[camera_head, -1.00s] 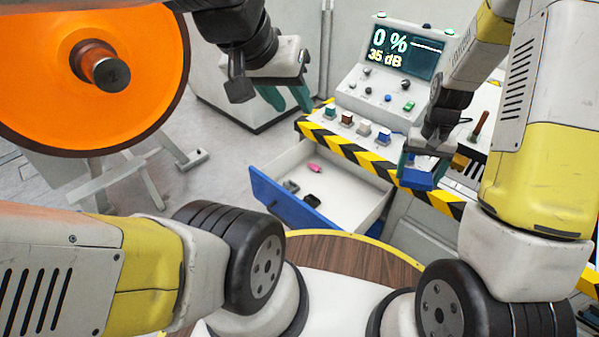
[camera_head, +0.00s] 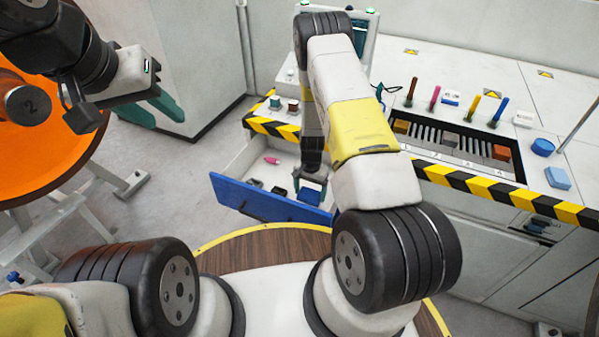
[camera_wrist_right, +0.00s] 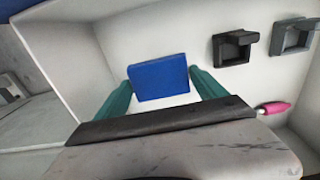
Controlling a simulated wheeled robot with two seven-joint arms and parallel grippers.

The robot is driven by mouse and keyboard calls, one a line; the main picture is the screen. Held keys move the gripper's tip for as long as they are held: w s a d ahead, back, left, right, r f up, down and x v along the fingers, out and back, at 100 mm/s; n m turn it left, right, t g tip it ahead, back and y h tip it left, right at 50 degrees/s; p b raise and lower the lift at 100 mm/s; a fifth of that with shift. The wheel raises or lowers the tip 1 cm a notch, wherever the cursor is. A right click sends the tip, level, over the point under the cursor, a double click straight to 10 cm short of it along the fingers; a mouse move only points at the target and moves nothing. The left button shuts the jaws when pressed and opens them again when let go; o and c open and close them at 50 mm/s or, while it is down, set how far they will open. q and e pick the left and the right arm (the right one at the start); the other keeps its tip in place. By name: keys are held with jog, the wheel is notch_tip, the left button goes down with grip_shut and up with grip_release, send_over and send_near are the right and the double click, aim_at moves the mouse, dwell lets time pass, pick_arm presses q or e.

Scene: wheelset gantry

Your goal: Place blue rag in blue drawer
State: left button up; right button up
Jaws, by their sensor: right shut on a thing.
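The blue rag (camera_wrist_right: 160,78) is a flat blue block between the teal fingers of my right gripper (camera_wrist_right: 163,88) in the right wrist view. In the head view my right gripper (camera_head: 311,188) points down inside the open drawer, just behind its blue front (camera_head: 262,199). The rag shows there as a small blue patch. My right gripper is shut on it; whether the rag touches the drawer floor I cannot tell. My left gripper (camera_head: 155,112) is open and empty at the upper left, away from the drawer.
The drawer also holds a pink item (camera_head: 271,161) and dark grey items (camera_wrist_right: 232,46). The striped console edge (camera_head: 480,186) runs above the drawer. On the console are several coloured markers and a blue block (camera_head: 557,178). An orange wheel (camera_head: 50,150) stands at the left.

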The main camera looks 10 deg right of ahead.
aim_at(310, 199)
jog(key=shift+f, duration=2.15)
jog(key=shift+f, duration=0.15)
jog(key=o, duration=1.3)
jog(key=shift+c, duration=0.2)
